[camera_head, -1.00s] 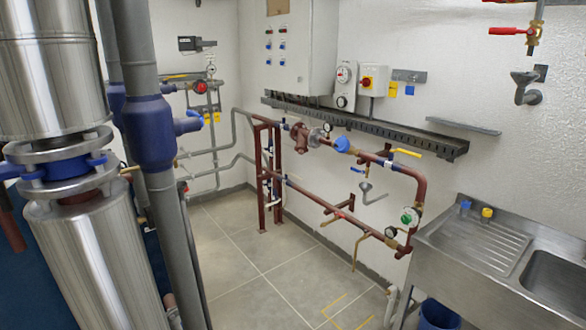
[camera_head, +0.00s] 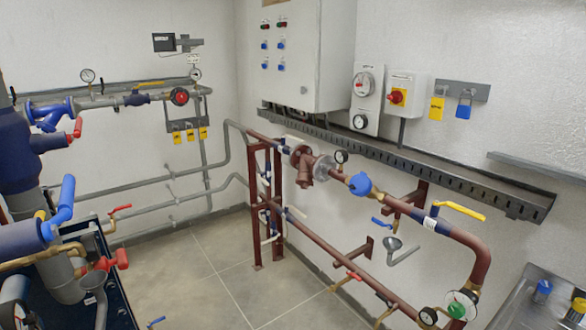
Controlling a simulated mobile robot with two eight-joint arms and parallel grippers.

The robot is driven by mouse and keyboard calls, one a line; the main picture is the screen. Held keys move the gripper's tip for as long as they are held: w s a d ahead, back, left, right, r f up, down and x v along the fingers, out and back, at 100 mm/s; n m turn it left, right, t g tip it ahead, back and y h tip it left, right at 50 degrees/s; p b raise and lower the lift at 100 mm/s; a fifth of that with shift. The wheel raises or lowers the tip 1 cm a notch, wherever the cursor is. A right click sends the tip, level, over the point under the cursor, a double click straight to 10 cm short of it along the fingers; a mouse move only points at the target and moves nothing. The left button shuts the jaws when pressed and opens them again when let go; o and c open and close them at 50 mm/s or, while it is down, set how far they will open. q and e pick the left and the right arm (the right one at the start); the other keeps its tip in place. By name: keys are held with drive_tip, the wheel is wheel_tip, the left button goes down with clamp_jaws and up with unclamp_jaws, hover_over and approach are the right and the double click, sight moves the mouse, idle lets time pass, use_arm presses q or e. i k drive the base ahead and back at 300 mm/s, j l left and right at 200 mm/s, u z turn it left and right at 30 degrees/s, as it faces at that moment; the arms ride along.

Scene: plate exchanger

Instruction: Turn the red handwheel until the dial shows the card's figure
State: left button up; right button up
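A red round handwheel (camera_head: 180,96) sits on the grey pipe along the back left wall. A small round dial (camera_head: 195,73) stands just above and right of it. A second dial (camera_head: 88,75) stands farther left on the same pipework. The figures and needles are too small to read. A dark rectangular plate (camera_head: 164,42) is on the wall above the handwheel, with a small pale tag (camera_head: 193,58) near it; I cannot tell whether either is the card. Neither of my grippers is in view.
Red-brown pipework (camera_head: 330,252) with a yellow lever (camera_head: 458,211) and a green handwheel (camera_head: 457,310) runs along the right wall. Blue and grey pipes with a red lever (camera_head: 113,261) stand at lower left. The tiled floor (camera_head: 215,275) between is clear.

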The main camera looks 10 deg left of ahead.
sight(181, 97)
drive_tip(key=i+u, duration=0.25)
drive_tip(key=i, duration=0.2)
drive_tip(key=i+l+u, duration=0.25)
drive_tip(key=i, duration=0.2)
drive_tip(key=i+l+u, duration=0.2)
drive_tip(key=i, duration=0.25)
drive_tip(key=i+l+u, duration=0.7)
